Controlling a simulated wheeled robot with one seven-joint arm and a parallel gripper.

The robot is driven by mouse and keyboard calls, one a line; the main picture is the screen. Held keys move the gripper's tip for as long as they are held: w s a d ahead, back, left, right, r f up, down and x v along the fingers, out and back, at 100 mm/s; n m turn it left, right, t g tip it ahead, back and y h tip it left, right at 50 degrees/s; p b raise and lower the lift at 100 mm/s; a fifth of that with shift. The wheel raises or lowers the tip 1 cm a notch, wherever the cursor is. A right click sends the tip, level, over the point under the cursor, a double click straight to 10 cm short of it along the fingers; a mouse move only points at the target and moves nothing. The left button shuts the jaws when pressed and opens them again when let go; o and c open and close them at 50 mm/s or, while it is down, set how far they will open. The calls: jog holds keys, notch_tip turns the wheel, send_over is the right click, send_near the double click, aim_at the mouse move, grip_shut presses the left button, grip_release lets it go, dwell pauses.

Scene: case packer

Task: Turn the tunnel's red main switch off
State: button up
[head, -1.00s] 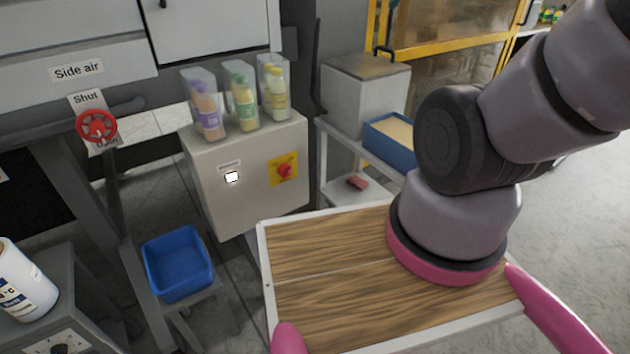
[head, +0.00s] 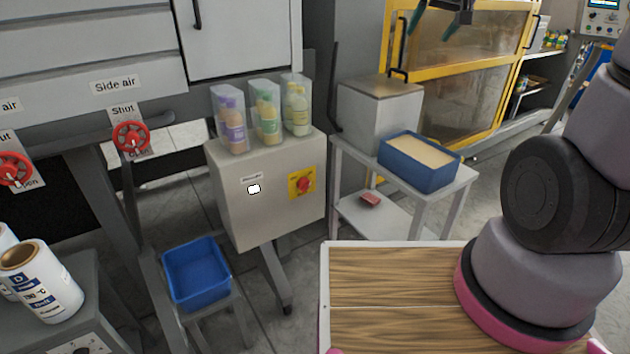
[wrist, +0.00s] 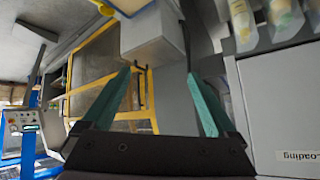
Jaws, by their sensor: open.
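The red main switch (head: 303,184) is a knob on a yellow plate, on the front of a beige-grey cabinet (head: 240,215). Its exact knob angle is too small to tell. A small lit white lamp (head: 254,188) under a label is left of it. The switch does not show in the wrist view. My gripper (head: 440,20) shows at the top edge of the head view, up and right of the switch and well apart from it. In the wrist view my gripper (wrist: 158,75) has its two teal fingers spread, with nothing between them.
Several bottles in clear cases (head: 265,112) stand on the cabinet. A blue tray (head: 418,178) and a grey box stand on a trolley to its right. A blue bin (head: 196,275) sits below left. Red valve handles (head: 131,137) are at left. My wooden deck (head: 395,275) is in front.

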jog(key=w+a+f+n+t+y, duration=0.15)
jog(key=w+a+f, duration=0.25)
jog(key=w+f, duration=0.6)
jog(key=w+a+f+n+t+y, duration=0.1)
jog(key=w+a+f+n+y, duration=0.2)
jog(key=w+f, duration=0.65)
jog(key=n+t+y, duration=0.2)
jog(key=t+y, duration=0.1)
jog(key=y, duration=0.3)
send_near(307, 188)
jog(key=shift+g, duration=0.25)
jog(key=x, duration=0.9)
jog(key=shift+w+a, duration=0.1)
jog(key=shift+w, duration=0.3)
jog(key=c, duration=1.4)
jog(key=shift+o, duration=0.2)
jog(key=shift+n, duration=0.25)
